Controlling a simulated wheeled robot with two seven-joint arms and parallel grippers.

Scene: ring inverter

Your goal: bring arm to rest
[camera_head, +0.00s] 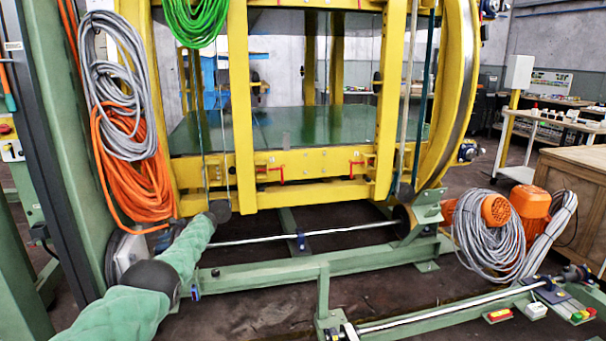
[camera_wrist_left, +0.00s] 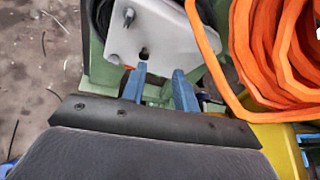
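My left arm (camera_head: 182,250), in a pale green sleeve with a black joint, reaches up from the bottom left of the head view towards the lower frame of the machine. In the left wrist view, my left gripper (camera_wrist_left: 158,74) shows two blue fingers standing apart with nothing between them. They point towards a pale metal bracket (camera_wrist_left: 150,32) with holes, and I cannot tell how close they are to it. The gripper's fingers cannot be made out in the head view. My right arm and gripper are not in view.
The yellow ring machine (camera_head: 240,105) stands ahead on a green base (camera_head: 290,266). An orange cable coil (camera_head: 130,175) hangs at left and shows right of the fingers in the wrist view (camera_wrist_left: 265,60). Grey cable (camera_head: 490,240) and a wooden crate (camera_head: 575,185) are at right.

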